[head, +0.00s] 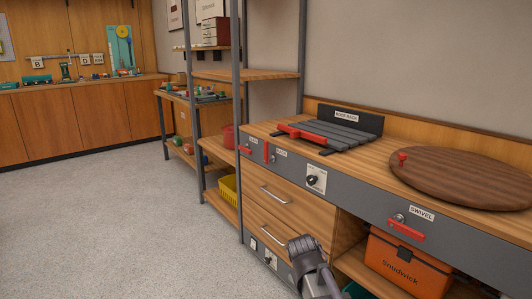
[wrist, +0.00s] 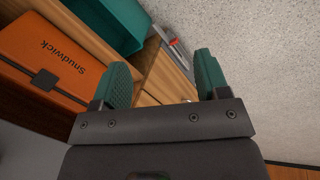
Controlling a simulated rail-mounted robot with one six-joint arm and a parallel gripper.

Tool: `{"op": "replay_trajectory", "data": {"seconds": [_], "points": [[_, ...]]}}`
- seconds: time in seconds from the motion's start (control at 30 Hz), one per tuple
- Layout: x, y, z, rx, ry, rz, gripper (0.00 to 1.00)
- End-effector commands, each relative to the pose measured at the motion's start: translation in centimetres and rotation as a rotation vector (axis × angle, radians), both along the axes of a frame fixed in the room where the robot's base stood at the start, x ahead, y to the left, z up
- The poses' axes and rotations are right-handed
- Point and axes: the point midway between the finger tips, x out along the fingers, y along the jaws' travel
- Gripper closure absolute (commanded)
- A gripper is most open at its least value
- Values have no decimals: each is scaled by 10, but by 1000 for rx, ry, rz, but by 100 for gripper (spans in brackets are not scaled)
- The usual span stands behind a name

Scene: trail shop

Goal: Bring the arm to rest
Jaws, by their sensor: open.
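My gripper (wrist: 160,76) shows in the wrist view with its two teal fingers spread wide apart. Nothing is between the fingers, and the wooden drawer fronts (wrist: 168,82) lie beyond them. In the head view a dark grey part of my arm (head: 306,253) shows low, in front of the workbench's drawers. The fingers cannot be made out there.
The workbench (head: 360,160) carries a slatted rack (head: 338,133) and a round wooden swivel board (head: 465,178). An orange Snudwick box (head: 405,265) sits on its lower shelf; the wrist view also shows a teal bin (wrist: 112,22). The grey floor (head: 100,220) at left is clear.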

Motion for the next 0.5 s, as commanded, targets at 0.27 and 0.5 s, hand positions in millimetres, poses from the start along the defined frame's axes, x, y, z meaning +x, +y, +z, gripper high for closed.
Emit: {"op": "replay_trajectory", "data": {"seconds": [0.27, 0.5], "points": [[-112, -28, 37, 303, 68, -160, 32], [-110, -28, 131, 300, 67, -157, 32]]}}
